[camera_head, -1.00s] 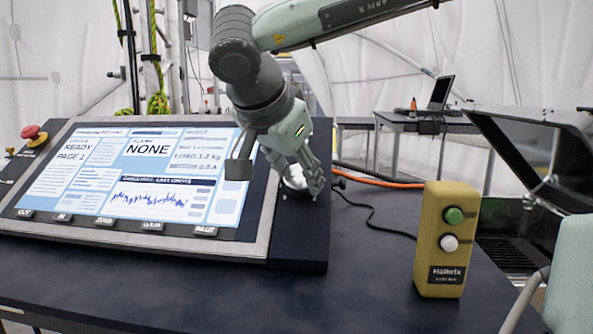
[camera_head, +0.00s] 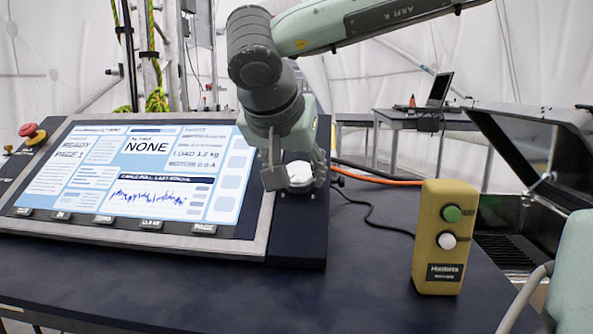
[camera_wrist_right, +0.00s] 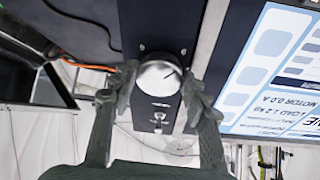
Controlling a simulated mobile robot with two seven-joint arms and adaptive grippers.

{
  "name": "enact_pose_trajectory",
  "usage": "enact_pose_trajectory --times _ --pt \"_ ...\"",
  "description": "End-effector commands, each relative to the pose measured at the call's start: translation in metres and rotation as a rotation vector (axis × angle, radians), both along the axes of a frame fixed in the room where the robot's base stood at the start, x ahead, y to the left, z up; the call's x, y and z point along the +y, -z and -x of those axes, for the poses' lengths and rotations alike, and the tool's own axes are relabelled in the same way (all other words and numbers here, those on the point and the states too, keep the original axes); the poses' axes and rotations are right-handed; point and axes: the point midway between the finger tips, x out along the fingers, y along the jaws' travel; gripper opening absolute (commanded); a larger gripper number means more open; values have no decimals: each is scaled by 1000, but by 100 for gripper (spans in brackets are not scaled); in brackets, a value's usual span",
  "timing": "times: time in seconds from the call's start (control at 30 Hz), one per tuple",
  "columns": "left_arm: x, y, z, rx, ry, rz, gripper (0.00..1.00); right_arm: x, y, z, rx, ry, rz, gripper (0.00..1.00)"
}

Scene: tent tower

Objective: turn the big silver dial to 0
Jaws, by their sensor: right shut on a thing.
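The big silver dial (camera_head: 299,174) sits on the dark panel strip right of the screen. In the right wrist view the fingers of my right gripper (camera_wrist_right: 160,82) are closed on the dial's rim. Small print beside the dial is too small to read. My left gripper is not in view.
The lit console screen (camera_head: 130,175) stands left of the dial, with a red button (camera_head: 29,130) at its far left. A yellow box (camera_head: 445,238) with green and white buttons stands on the table at right. The front table top (camera_head: 330,290) is clear.

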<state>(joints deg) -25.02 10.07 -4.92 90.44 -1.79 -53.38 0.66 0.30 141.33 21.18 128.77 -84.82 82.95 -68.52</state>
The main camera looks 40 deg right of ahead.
Motion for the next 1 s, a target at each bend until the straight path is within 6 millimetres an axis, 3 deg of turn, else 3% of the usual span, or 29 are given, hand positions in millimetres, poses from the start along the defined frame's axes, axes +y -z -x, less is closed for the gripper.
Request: enact_pose_trajectory --times 0.2,0.23,0.4,0.77,1.0 --pt "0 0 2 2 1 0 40 0 -1 0 0 -2 2 17" --pt "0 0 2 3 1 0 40 0 -1 0 0 -2 2 47" --pt "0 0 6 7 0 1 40 0 -1 0 0 -1 2 67" --pt "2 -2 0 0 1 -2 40 3 -4 1 -1 0 2 67" --pt "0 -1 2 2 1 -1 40 27 -32 17 -5 0 4 67"
